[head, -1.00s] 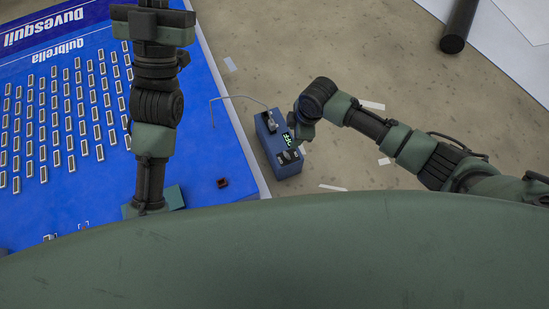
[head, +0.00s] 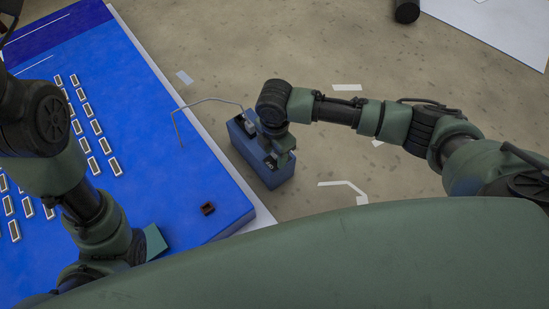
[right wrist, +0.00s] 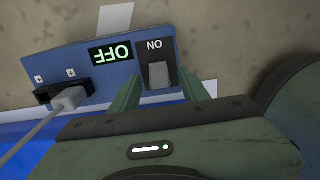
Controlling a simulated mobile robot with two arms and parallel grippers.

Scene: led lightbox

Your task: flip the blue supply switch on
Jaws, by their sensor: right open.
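The blue supply box (head: 243,152) stands on the floor beside the blue panel in the head view. In the right wrist view the box (right wrist: 60,62) appears upside down, with a green lit display (right wrist: 111,53) reading OFF. A grey rocker switch (right wrist: 158,76) sits in a black plate marked ON. My right gripper (right wrist: 163,86) is open and empty, its two fingers on either side of the switch; I cannot tell whether they touch the box.
A grey plug (right wrist: 69,99) with a cable sits in the box's socket; the cable (head: 208,99) arches to the blue panel (head: 185,190). A small dark brown block (head: 207,208) lies on the panel. White tape marks lie on the open floor to the right.

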